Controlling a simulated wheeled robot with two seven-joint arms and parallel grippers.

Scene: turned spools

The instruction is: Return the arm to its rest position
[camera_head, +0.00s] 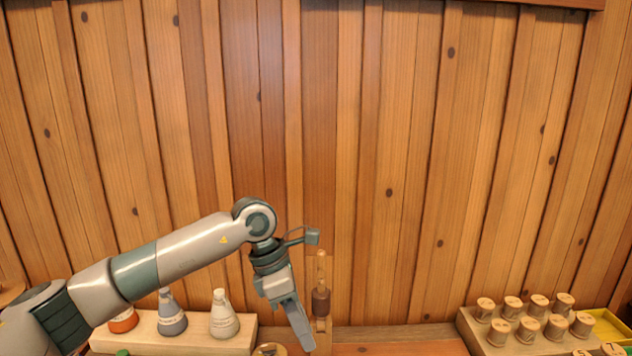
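My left arm comes in from the left and bends down at the wrist, near the middle of the picture. My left gripper (299,325) points down, in front of the plank wall and low in the view. Its fingers show nearly side on, so I cannot tell whether they are apart. I see nothing held in them. My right gripper is out of view.
A dark brown vial-like thing (321,302) stands just right of my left gripper. Grey (171,318) and white (223,318) flasks stand on a wooden block (250,331) at left. A wooden rack (469,330) with several spools (526,328) is at right, beside a yellow tray (606,322).

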